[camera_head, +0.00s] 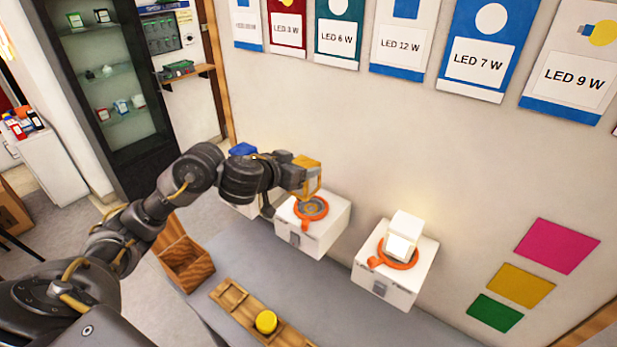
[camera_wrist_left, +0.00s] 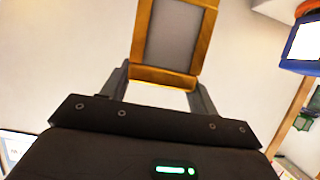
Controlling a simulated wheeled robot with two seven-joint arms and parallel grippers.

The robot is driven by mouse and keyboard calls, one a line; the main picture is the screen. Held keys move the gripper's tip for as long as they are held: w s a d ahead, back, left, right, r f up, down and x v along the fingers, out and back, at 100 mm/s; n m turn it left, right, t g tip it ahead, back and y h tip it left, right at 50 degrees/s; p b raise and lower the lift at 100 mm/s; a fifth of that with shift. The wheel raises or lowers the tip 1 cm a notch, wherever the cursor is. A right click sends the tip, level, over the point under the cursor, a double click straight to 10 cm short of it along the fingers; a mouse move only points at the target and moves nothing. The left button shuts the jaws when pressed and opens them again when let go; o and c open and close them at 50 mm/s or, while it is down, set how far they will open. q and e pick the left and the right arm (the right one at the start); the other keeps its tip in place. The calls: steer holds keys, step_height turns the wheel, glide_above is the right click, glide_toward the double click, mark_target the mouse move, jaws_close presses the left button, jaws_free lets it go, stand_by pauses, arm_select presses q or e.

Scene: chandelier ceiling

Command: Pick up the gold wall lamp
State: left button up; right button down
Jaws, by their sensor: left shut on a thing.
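The gold wall lamp (camera_head: 312,172) is held at the end of my left arm in the head view, above the orange ring of the middle white box. My left gripper (camera_head: 302,177) is shut on it. In the left wrist view the lamp (camera_wrist_left: 137,38) shows as a gold frame around a grey panel, with its lower edge between the two fingers of my left gripper (camera_wrist_left: 163,82). Whether the lamp is clear of the ring is hard to tell. My right gripper is not in view.
The middle white box (camera_head: 325,236) has an orange ring (camera_head: 311,207). Another white box (camera_head: 405,285) at right bears a white lamp (camera_head: 404,233). A blue item (camera_head: 243,149) is behind my arm. A wooden tray (camera_head: 232,295) holds a yellow disc (camera_head: 266,321). A wooden crate (camera_head: 186,262) stands left.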

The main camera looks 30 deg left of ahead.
arm_select(q)
steer(key=s+a+r+b, duration=0.1)
steer(key=s+a+r, duration=0.6)
steer(key=s, duration=0.2)
steer(key=shift+s+a, duration=0.15)
